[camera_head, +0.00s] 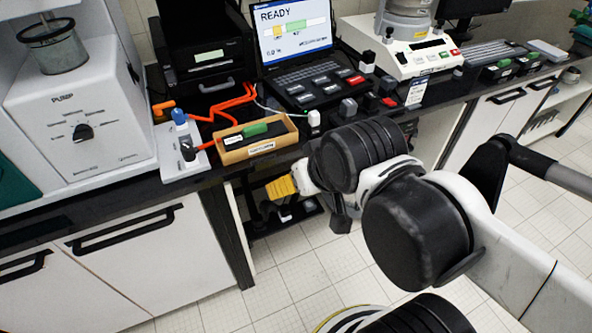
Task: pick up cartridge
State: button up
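A small green cylinder (255,130), which looks like the cartridge, lies in a shallow wooden tray (289,137) near the front edge of the black bench. A dark part lies at its left in the tray. My arm reaches in from the right, and its end is below and slightly right of the tray, in front of the bench edge. At the tip a yellow ridged piece (281,187) shows; I cannot tell whether it is part of my gripper or something held. The fingers are mostly hidden by my wrist, so their opening cannot be seen.
A white pump unit (80,125) stands left of the tray, with orange tubing (232,102) behind it. A console with a READY screen (291,30) and a sieve shaker (408,45) stand further back. Open floor lies in front.

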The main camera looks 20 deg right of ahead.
aim_at(504, 68)
jog(key=z, duration=2)
jog(key=i+z, duration=0.2)
jog(key=i, duration=0.35)
jog(key=i+z, duration=0.25)
jog(key=i, duration=0.25)
jog(key=i+j+z, duration=0.2)
jog(key=i, duration=0.35)
jog(key=i+j+z, duration=0.2)
jog(key=i, duration=0.3)
jog(key=j, duration=0.1)
